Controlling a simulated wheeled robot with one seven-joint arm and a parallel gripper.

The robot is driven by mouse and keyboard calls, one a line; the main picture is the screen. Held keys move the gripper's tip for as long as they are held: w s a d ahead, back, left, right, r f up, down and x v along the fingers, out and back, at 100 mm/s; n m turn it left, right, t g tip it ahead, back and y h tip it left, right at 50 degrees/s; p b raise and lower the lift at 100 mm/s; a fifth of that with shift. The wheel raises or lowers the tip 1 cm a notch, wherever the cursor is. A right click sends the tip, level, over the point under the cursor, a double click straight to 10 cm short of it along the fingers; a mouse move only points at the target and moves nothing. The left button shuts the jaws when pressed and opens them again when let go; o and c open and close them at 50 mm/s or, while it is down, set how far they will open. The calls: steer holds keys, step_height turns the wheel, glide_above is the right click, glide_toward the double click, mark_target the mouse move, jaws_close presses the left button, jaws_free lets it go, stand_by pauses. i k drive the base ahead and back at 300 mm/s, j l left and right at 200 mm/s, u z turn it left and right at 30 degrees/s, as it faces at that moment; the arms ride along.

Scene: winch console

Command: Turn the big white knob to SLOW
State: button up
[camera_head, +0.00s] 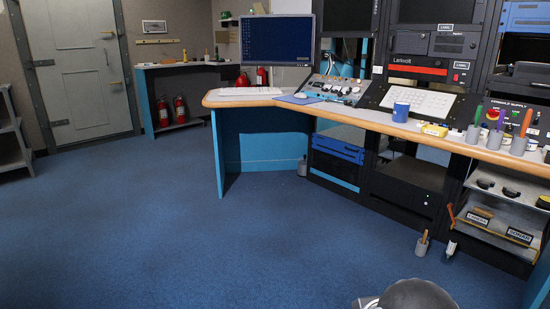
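A sloped control panel (335,89) stands on the console desk, right of and below the monitor. It carries several small light and dark knobs. They are too small here to tell which is the big white knob, and neither the lettering SLOW nor any pointer position can be read. A grey rounded part at the bottom edge, right of the middle, seems to be my own arm. My gripper's fingers do not show.
The wood-edged desk (400,124) runs from the middle to the right. A brush holder (422,244) stands on the floor. The blue carpet (200,240) is clear at left and centre.

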mark_target(356, 91)
steer(key=i+j+z, duration=0.35)
steer(key=i+z, duration=0.15)
steer(key=i, duration=0.45)
steer(key=i+j+z, duration=0.5)
steer(key=i+j, duration=0.25)
steer(key=i+j+z, duration=0.45)
steer(key=i+j, duration=0.35)
steer(key=j, duration=0.25)
